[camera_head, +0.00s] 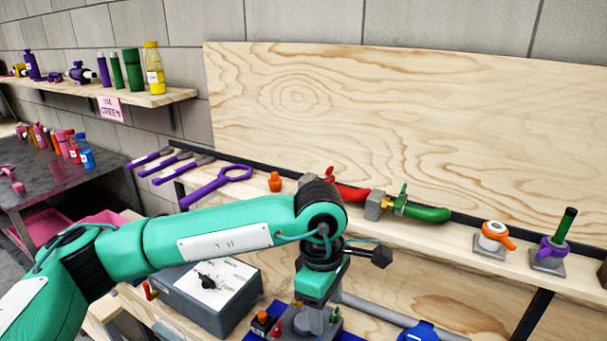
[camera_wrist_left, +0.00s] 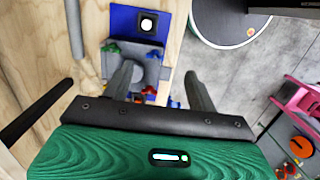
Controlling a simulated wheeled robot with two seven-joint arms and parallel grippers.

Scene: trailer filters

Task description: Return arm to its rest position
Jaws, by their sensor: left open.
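My left arm (camera_head: 215,240) comes in from the left, bends at a dark joint above the bench and points down. My left gripper (camera_wrist_left: 160,72) is open; in the left wrist view its two dark fingers stand apart with nothing held between them. A grey fixture (camera_wrist_left: 135,66) on a blue plate (camera_wrist_left: 122,20) lies beyond the fingers, with red and green knobs at its sides. In the head view the hand partly hides this fixture. I cannot tell whether the fingers touch it. My right gripper is not in view.
A grey box with a dial (camera_head: 208,290) stands beside the fixture, under my forearm. Behind the arm, a ledge carries purple wrenches (camera_head: 215,186), a red valve (camera_head: 350,192), a green valve (camera_head: 425,212) and an orange clamp (camera_head: 494,238). A shelf (camera_head: 150,96) with bottles hangs at upper left.

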